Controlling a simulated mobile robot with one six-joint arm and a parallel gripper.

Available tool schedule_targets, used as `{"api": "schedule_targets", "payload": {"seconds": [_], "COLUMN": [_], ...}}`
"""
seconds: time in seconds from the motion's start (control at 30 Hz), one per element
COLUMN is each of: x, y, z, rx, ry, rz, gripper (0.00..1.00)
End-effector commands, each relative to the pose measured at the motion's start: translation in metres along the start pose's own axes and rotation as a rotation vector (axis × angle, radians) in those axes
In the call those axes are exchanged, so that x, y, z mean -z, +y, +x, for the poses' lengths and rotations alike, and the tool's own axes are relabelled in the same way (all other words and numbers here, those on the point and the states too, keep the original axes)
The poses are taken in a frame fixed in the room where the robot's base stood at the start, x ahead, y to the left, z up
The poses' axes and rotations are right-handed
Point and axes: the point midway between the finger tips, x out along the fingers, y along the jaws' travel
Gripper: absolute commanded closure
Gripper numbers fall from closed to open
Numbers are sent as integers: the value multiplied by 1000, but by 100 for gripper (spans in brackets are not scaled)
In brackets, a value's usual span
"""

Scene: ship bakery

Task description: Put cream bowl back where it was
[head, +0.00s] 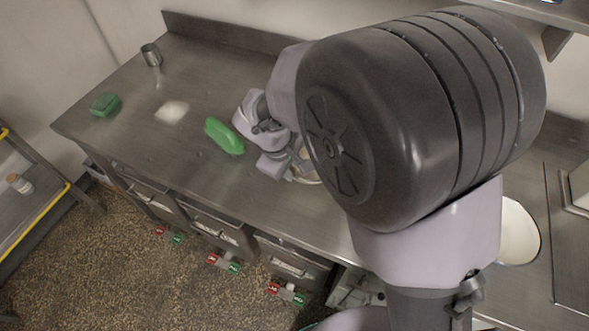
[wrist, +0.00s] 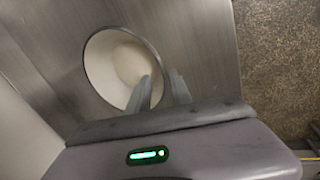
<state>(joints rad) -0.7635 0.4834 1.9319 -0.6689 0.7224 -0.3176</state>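A cream bowl (wrist: 112,62) sits on the steel counter in the wrist view, its open top facing the camera. In the head view only a sliver of the cream bowl (head: 310,179) shows, the rest hidden behind my arm. My gripper (wrist: 162,90) is at the bowl's near right rim. One finger overlaps the inside of the bowl and the other is just outside, with a gap between them. The rim passes between the fingers; I see no clear contact. In the head view my gripper (head: 290,172) is low over the counter, partly hidden.
A green object (head: 224,136) lies left of my gripper on the counter (head: 190,75). Farther left are a white patch (head: 172,112), a green sponge (head: 105,104) and a metal cup (head: 151,55). A white round vessel (head: 518,232) shows at right. The counter's front edge is close.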

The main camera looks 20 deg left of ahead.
Motion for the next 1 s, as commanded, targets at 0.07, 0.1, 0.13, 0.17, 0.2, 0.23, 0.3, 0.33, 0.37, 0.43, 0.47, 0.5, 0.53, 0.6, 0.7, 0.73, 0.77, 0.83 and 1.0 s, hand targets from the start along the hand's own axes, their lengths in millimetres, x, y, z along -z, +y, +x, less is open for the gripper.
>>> {"api": "schedule_targets", "payload": {"seconds": [0.07,0.1,0.13,0.17,0.2,0.23,0.3,0.33,0.37,0.43,0.47,0.5,0.53,0.6,0.7,0.73,0.77,0.83,1.0], "x": [1,0,0,0,0,0,0,0,0,0,-3,-10,-20,-61,-144,-166,-187,-226,-267], "y": [2,2,1,1,1,1,0,0,0,0,2,7,14,34,47,46,41,27,-6], "z": [-27,-36,-43,-49,-55,-59,-65,-66,-66,-67,-68,-74,-81,-108,-155,-168,-179,-199,-219], "rx": [-2,-1,-1,-1,-1,0,0,0,0,1,2,5,9,27,69,80,92,115,149], "ry": [3,2,2,1,1,1,0,0,0,-1,0,5,10,33,88,110,134,195,317], "rz": [-1,0,-1,-1,-1,-1,0,0,-1,1,11,50,102,307,725,852,975,1236,1622], "gripper": [74,74,74,74,74,74,74,74,74,74,74,74,74,74,74,74,74,74,74]}}
